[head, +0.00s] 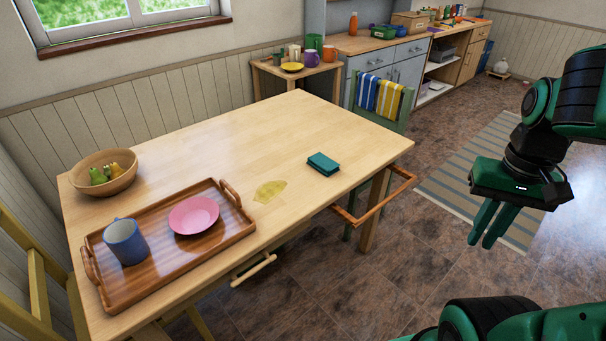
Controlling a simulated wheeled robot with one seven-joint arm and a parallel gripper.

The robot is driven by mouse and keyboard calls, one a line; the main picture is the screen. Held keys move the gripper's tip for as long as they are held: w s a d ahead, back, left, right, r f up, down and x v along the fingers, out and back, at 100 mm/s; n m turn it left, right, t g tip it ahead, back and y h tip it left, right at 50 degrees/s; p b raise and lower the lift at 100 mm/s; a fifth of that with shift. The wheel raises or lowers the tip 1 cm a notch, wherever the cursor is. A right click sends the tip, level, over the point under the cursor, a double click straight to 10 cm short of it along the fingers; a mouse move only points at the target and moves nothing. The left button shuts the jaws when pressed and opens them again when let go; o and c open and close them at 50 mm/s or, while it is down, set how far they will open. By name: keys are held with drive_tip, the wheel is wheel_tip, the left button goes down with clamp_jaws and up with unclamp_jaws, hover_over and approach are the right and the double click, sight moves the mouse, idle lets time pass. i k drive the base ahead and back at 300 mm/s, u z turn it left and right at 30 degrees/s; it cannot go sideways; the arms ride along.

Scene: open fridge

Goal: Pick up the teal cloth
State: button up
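The teal cloth (323,163) lies on the wooden table (270,130) as a small folded block, near the right part of the front edge. Nothing covers it. My gripper (480,241) hangs over the floor to the right of the table, with its green fingers pointing down. It is well apart from the cloth. The two fingers are close to each other, and I cannot tell from this angle whether they are open or shut. I see nothing held between them.
A yellowish stain (270,191) marks the table left of the cloth. A wooden tray (245,226) holds a blue mug (125,242) and pink plate (194,215). A fruit bowl (122,182) stands behind it.

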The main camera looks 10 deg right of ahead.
sight(327, 165)
drive_tip(key=u, duration=0.25)
drive_tip(key=i, duration=0.95)
drive_tip(key=z, duration=0.4)
